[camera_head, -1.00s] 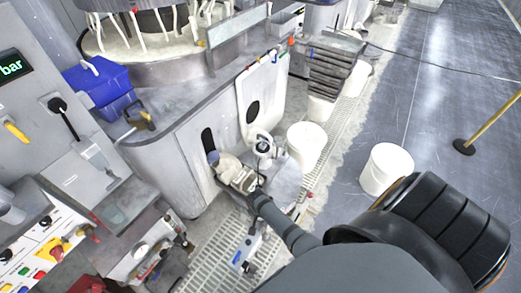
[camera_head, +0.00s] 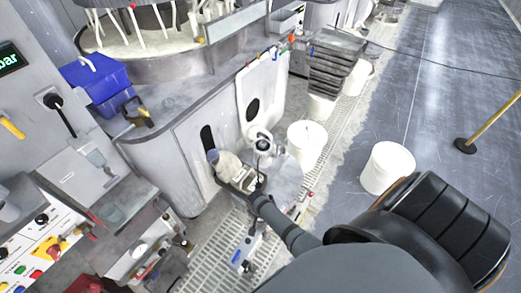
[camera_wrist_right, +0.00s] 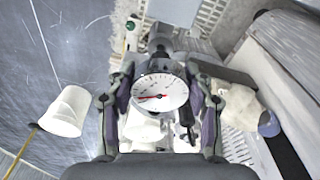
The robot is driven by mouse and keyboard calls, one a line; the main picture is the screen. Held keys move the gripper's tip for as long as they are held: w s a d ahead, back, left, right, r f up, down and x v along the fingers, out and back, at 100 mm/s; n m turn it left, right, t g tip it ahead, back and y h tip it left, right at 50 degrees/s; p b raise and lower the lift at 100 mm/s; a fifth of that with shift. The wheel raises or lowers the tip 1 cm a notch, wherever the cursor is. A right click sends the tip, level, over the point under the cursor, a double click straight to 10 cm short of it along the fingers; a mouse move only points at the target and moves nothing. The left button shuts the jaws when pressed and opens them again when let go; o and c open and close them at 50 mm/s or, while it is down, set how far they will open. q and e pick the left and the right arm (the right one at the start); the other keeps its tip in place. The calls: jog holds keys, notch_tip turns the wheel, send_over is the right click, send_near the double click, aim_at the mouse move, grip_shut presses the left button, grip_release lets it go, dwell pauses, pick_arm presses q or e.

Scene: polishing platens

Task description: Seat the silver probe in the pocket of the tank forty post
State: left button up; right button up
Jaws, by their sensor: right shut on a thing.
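My right gripper (camera_wrist_right: 160,100) is shut, in the right wrist view, on a thing with a round white dial with red marks, which I take to be the silver probe (camera_wrist_right: 163,90). My left gripper is not in view.
White buckets (camera_head: 387,168) (camera_head: 306,143) stand on the floor to the right. Dark stacked trays (camera_head: 335,63) stand behind. A blue case (camera_head: 95,80) sits on the machine. Open floor lies at the right.

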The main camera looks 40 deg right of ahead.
jog(key=shift+f+b, duration=0.85)
jog(key=shift+f, duration=0.4)
jog(key=o, duration=1.3)
jog(key=shift+r, duration=0.1)
jog(key=r, duration=0.4)
jog(key=a+r, duration=0.1)
jog(key=r, duration=0.2)
jog(key=s+r, duration=0.1)
jog(key=r, duration=0.3)
jog(key=shift+a+r, duration=0.25)
jog(key=shift+r, duration=0.1)
